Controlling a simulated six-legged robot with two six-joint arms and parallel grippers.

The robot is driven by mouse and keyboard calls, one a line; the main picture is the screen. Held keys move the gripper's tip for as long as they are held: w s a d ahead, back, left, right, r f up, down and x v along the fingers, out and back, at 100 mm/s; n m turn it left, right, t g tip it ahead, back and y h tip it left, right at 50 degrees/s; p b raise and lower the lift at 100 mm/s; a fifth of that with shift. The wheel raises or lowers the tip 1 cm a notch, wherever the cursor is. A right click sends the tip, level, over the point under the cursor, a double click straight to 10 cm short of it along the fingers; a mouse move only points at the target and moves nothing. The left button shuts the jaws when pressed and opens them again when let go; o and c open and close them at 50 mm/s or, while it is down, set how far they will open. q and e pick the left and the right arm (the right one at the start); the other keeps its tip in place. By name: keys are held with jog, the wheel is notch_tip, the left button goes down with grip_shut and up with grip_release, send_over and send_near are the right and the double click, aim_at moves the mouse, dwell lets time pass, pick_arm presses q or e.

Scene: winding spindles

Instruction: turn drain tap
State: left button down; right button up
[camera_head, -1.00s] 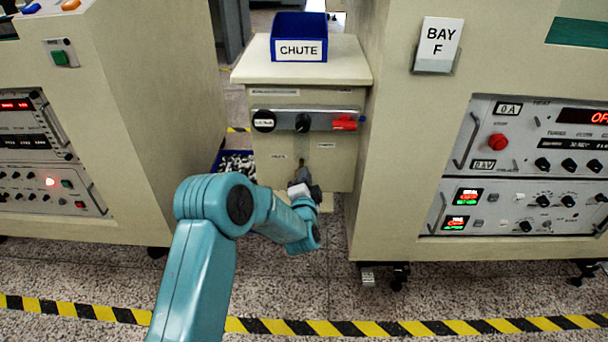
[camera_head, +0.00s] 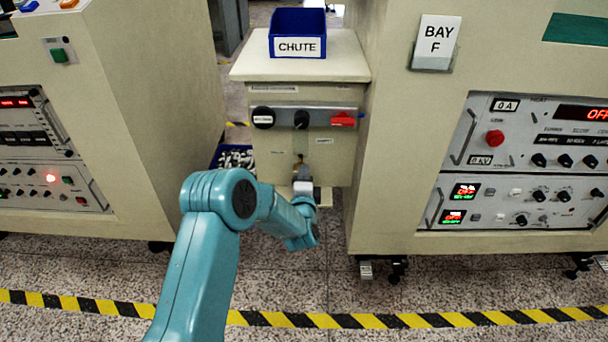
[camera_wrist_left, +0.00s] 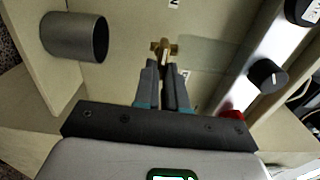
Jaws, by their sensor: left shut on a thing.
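The drain tap (camera_head: 299,164) is a small brass fitting on the lower front of the beige cabinet under the chute. In the left wrist view its brass cross-shaped end (camera_wrist_left: 164,47) shows just beyond my fingertips. My left gripper (camera_wrist_left: 165,68) has its two dark fingers close together, shut on the tap's handle, which they mostly hide. In the head view my left gripper (camera_head: 301,178) is small and sits at the tap, low on the cabinet front. My right gripper is in neither view.
Above the tap are a black knob (camera_head: 301,119) and a red handle (camera_head: 342,119) on a grey strip. A grey tube (camera_wrist_left: 75,37) sticks out nearby in the left wrist view. The Bay F cabinet (camera_head: 385,190) stands close on the right. A parts bin (camera_head: 232,157) is behind my arm.

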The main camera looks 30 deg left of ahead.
pick_arm(q)
jog(key=c, duration=1.2)
grip_release()
jog(key=shift+s, duration=0.1)
jog(key=p+v, duration=0.4)
jog(key=v, duration=1.2)
jog(key=shift+s, duration=0.15)
